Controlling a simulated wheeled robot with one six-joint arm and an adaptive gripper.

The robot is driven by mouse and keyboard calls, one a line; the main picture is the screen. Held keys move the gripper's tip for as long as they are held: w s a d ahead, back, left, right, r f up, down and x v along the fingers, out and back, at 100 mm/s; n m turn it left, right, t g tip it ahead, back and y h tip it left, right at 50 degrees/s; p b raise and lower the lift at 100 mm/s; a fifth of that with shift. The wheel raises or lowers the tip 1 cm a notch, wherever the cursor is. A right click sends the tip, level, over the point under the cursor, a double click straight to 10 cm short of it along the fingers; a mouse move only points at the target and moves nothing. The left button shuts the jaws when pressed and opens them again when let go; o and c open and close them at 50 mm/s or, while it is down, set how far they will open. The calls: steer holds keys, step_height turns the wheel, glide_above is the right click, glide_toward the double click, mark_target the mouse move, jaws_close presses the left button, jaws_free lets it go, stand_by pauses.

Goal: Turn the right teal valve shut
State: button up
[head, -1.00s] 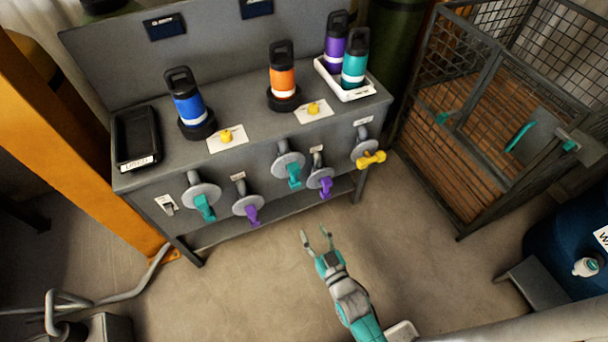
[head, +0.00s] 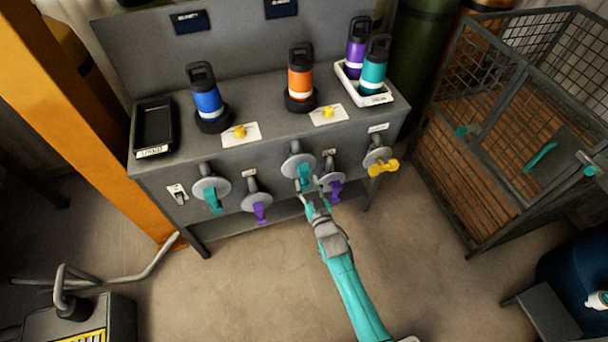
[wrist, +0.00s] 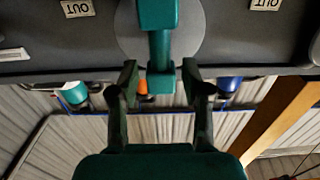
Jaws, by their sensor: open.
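The right teal valve (head: 304,171) is on the front panel of the bench, with its teal lever hanging down from a round grey plate. In the wrist view the teal lever (wrist: 159,45) reaches down between the two fingers, with a visible gap on each side. My gripper (head: 309,186) is open at the lever, with one finger to each side; it also shows in the wrist view (wrist: 160,75). The fingers partly cover the lever's lower end in the head view. The left teal valve (head: 211,195) also hangs down, further left on the panel.
A yellow lever (head: 383,168) lies sideways at the right. Bottles, including an orange one (head: 300,72), stand on the bench. A wire cage (head: 480,190) stands right; floor before the bench is clear.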

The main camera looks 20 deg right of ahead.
mark_target(305, 178)
steer(key=shift+w, duration=2.1)
jaws_close()
